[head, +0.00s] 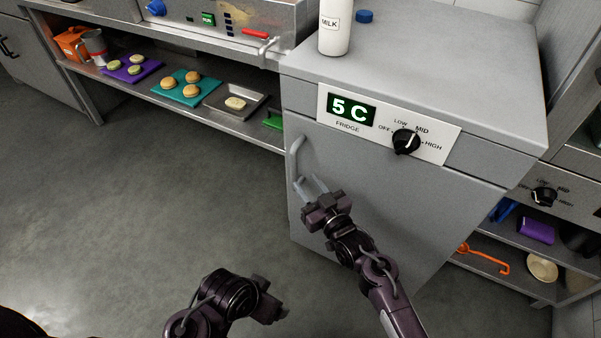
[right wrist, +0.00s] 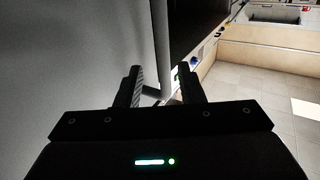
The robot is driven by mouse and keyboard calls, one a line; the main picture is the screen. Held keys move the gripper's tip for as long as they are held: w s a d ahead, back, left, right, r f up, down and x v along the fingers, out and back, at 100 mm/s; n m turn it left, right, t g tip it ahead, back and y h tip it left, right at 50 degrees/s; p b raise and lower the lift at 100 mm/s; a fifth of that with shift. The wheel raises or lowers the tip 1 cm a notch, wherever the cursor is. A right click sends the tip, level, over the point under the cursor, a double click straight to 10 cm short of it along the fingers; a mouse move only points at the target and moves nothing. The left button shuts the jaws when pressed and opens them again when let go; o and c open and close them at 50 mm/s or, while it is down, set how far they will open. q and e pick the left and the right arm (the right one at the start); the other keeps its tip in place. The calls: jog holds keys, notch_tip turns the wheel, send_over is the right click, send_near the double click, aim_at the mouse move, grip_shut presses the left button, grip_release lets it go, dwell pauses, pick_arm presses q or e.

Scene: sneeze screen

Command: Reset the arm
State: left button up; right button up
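The grey fridge (head: 390,190) stands at the centre right of the head view, its front panel reading 5 C. Its door looks closed, with a vertical handle (head: 294,160) at the left edge. My right gripper (head: 313,186) is in front of the door, just right of the handle's lower part. In the right wrist view its two fingers (right wrist: 158,88) are apart, beside a pale upright surface. Nothing is clearly held between them. My left gripper (head: 274,303) is low in the head view, over the floor; its fingertips are too unclear to read.
A milk bottle (head: 335,25) and a blue cap (head: 365,16) stand on the fridge top. A low shelf at left holds a purple board (head: 131,68), a teal board (head: 187,89) and a metal tray (head: 235,102). An orange hook (head: 483,258) lies on the right shelf. The floor at left is clear.

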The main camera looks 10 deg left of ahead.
pick_arm(q)
jog(key=shift+a, duration=0.15)
pick_arm(e)
jog(key=shift+s+d, duration=0.35)
jog(key=shift+s, duration=0.05)
